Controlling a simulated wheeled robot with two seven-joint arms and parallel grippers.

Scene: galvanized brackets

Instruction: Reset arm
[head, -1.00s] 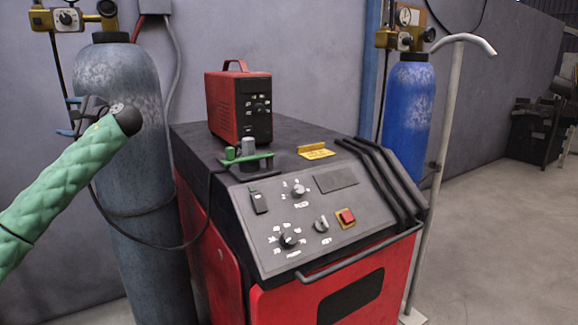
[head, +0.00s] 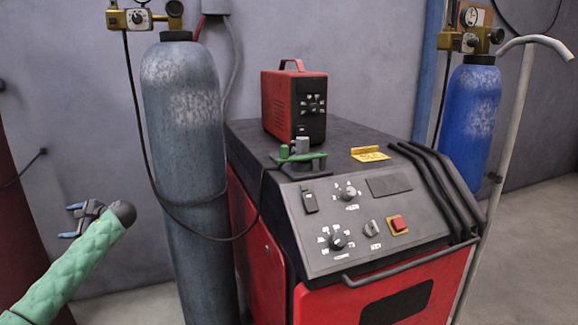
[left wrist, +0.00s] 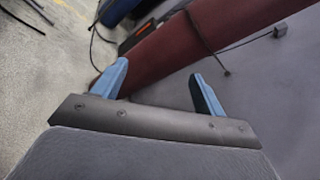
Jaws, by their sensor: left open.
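My left arm, in a green quilted sleeve, comes in from the lower left of the head view. My left gripper (head: 72,221) is open and empty, with blue fingertips spread apart, left of the grey gas cylinder and clear of it. In the left wrist view the two blue fingers (left wrist: 158,88) stand wide apart with nothing between them. Behind them are a dark red cylinder (left wrist: 165,55) and a grey wall. My right gripper does not show in the head view.
A grey cylinder (head: 185,150) stands left of the red welding machine (head: 262,250), with a red-black unit (head: 283,102) and a green clamp (head: 305,158) on top. A blue cylinder (head: 470,115) and pale pole (head: 500,150) stand at right. A dark red cylinder (head: 20,220) is at far left.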

